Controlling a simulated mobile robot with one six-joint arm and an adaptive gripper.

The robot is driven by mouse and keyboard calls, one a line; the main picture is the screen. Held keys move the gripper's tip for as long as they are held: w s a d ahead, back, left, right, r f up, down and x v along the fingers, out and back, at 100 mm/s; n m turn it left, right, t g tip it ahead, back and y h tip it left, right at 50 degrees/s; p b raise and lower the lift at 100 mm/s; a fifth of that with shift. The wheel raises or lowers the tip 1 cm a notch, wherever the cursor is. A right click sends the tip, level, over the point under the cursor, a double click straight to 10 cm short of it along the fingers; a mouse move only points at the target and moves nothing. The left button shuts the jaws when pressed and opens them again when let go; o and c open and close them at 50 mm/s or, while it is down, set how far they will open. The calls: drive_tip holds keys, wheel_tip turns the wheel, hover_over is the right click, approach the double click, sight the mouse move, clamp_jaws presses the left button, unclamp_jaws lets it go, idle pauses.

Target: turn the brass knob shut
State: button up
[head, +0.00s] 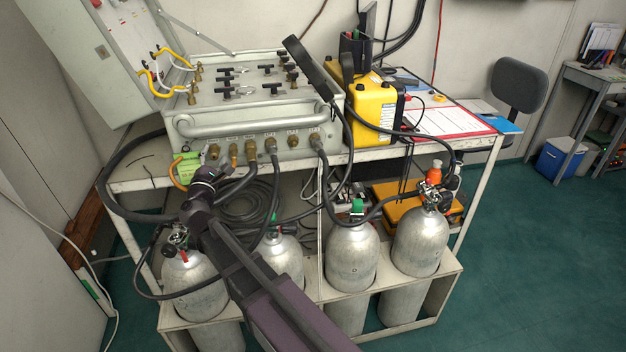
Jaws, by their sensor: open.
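The grey air panel box (185,130) stands on the white bench with its lid raised at the left. A row of brass fittings runs along its front face; one at the left end (214,152) has no hose on it. I cannot tell which brass piece is the task's knob. My gripper (207,176) is open, low in front of the panel's left front corner, below the brass row and near an orange hose. Its fingertips are small and partly lost against dark hoses.
Silver cylinders (352,255) stand in a rack below, some with hoses attached. Black hoses loop around my arm and the bench front. A yellow case (373,108) and a red-edged clipboard (450,122) sit right of the panel.

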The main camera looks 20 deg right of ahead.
drive_tip(key=b+v, duration=0.3)
drive_tip(key=v, duration=1.1)
drive_tip(key=d+r+m+g+h+p, duration=0.3)
drive_tip(key=d+m+g+p, duration=0.65)
drive_tip(key=d+p, duration=0.55)
drive_tip(key=s+d+r+m+g+y+p, duration=0.2)
drive_tip(key=s+d+m+g+p, duration=0.1)
drive_tip(key=d+p, duration=0.3)
drive_tip(key=s+d+r+m+g+y+p, duration=0.1)
drive_tip(key=s+d+r+m+g+p, duration=0.1)
drive_tip(key=s+d+m+g+p, duration=0.2)
drive_tip(key=shift+d+r+m+y+p, duration=0.15)
drive_tip(key=shift+d+m+y+p, duration=0.25)
drive_tip(key=shift+d+m+p, duration=0.7)
drive_tip(key=shift+a+n, duration=0.15)
drive_tip(key=shift+n, duration=0.1)
idle(0.8)
